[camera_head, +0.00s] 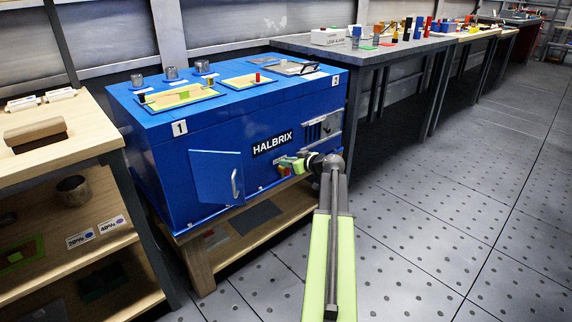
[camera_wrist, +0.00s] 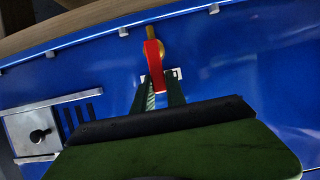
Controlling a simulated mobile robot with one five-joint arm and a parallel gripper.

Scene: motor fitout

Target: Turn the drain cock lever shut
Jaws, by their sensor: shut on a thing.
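The drain cock's red lever (camera_wrist: 153,62) is in the upper middle of the wrist view, with a brass fitting (camera_wrist: 152,32) at its far end. The lever lies along the view, its near end between my fingers. My gripper (camera_wrist: 159,84) is shut on this near end, one dark finger on each side. In the head view my gripper (camera_head: 291,162) is at the lower front of the blue HALBRIX motor housing (camera_head: 190,135). A little red (camera_head: 283,171) shows just under it. The rest of the cock is hidden there.
A small blue door (camera_head: 217,178) with a handle stands left of my gripper. A slotted metal panel (camera_head: 321,129) is above right. Shelves (camera_head: 60,155) stand at left, a grey workbench (camera_head: 365,52) behind right. The floor (camera_head: 440,190) at right is clear.

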